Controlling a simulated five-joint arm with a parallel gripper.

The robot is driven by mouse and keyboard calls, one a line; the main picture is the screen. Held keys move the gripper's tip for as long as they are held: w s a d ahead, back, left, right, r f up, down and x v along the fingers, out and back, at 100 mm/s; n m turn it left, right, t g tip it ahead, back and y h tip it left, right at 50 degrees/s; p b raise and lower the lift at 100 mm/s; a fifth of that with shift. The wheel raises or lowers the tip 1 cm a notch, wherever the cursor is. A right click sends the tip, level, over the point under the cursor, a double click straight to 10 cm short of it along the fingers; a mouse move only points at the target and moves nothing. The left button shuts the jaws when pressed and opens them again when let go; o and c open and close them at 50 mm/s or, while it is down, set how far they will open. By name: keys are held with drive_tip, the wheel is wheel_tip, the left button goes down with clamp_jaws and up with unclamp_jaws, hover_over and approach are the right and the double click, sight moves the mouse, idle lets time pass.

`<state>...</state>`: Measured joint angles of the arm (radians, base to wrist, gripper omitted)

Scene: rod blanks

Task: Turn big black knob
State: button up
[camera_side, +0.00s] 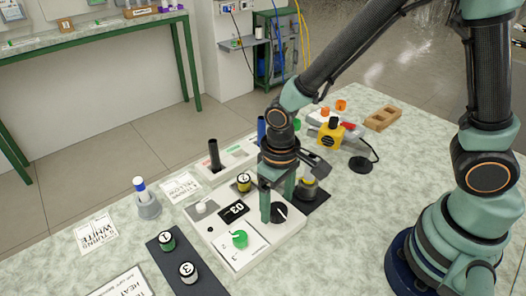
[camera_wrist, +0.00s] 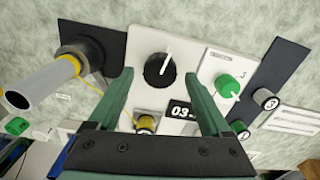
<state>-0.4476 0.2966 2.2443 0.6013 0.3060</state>
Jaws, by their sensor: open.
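The big black knob (camera_wrist: 159,70) is on a white panel (camera_wrist: 143,48) in the wrist view, with a white pointer line on it. In the side view the black knob (camera_side: 281,212) shows on the right part of the white device (camera_side: 262,255), partly behind a finger. My gripper (camera_side: 276,205) points down over the device, green fingers apart. In the wrist view my gripper (camera_wrist: 158,86) has one finger on each side of the knob, with gaps showing. I cannot tell whether the fingertips reach down to the knob's height.
A green knob (camera_side: 239,239) sits left of the black one, beside a display (camera_side: 233,211) reading 03. A yellow-ringed cap (camera_side: 244,182) stands behind. A grey holder (camera_side: 308,189) on a dark mat is at the right. Capped vials (camera_side: 188,271) stand at the front left.

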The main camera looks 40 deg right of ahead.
wheel_tip(320, 180, up, 11)
idle(0.4)
drive_tip(key=shift+r, duration=0.1)
drive_tip(key=s+d+r+m+t, duration=0.15)
drive_tip(key=d+r+t, duration=0.55)
drive_tip(key=d, duration=0.7)
drive_tip(key=n+g, duration=0.2)
drive_tip(key=g, duration=0.5)
approach(278, 209)
drive_tip(key=shift+m, duration=0.25)
wheel_tip(278, 209, down, 9)
drive_tip(key=shift+r, duration=0.1)
drive_tip(key=shift+w, duration=0.1)
